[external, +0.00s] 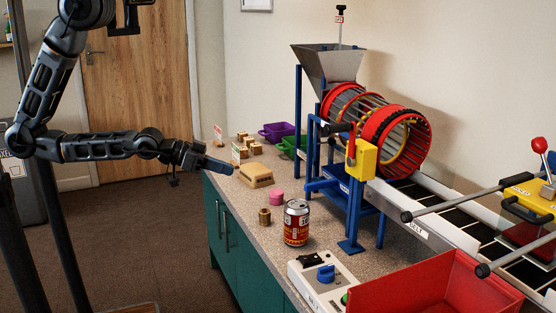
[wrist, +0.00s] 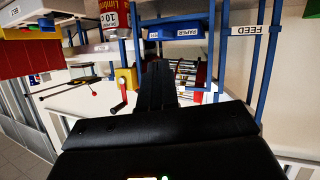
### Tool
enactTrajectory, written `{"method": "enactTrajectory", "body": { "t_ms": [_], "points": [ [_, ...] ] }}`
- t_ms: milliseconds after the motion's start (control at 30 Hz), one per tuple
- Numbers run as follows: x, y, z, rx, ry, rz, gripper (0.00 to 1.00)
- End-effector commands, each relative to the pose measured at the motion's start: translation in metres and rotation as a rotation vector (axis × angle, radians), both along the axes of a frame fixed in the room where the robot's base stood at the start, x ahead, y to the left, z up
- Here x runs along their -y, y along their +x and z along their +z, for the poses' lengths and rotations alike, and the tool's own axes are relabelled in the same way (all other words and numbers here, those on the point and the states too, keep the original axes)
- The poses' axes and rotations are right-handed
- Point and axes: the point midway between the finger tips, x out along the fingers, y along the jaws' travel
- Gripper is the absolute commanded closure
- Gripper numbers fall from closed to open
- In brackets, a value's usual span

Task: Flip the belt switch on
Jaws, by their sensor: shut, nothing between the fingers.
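A white control box (external: 318,280) stands at the front edge of the counter in the external view. It carries a black rocker switch (external: 311,259), a blue knob (external: 326,274) and a partly hidden green button (external: 344,298). My gripper (external: 230,170) is shut and empty, stretched out level over the counter's far left end, well apart from the box. Its closed dark fingers (wrist: 157,88) show in the middle of the wrist view. The conveyor belt (external: 430,205) bears a BELT label.
A soda can (external: 296,222), a pink piece (external: 277,197) and a tan block (external: 256,175) stand on the counter (external: 236,205). A drum sorter with red rings (external: 395,140) and blue legs rises behind. A red bin (external: 430,285) is beside the control box.

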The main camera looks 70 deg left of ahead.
Motion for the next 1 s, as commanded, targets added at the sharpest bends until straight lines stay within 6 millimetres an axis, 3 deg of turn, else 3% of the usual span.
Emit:
{"method": "enactTrajectory", "body": {
  "t_ms": [200, 467, 767, 1000],
  "points": [
    [0.062, 0.047, -0.02, -0.025, -0.014, -0.085, 1.0],
    [0.139, 0.087, -0.023, -0.062, -0.018, -0.168, 1.0],
    [0.229, 0.113, -0.006, -0.099, -0.018, -0.246, 1.0],
    [0.299, 0.123, 0.021, -0.205, 0.012, -0.259, 1.0]
  ]
}}
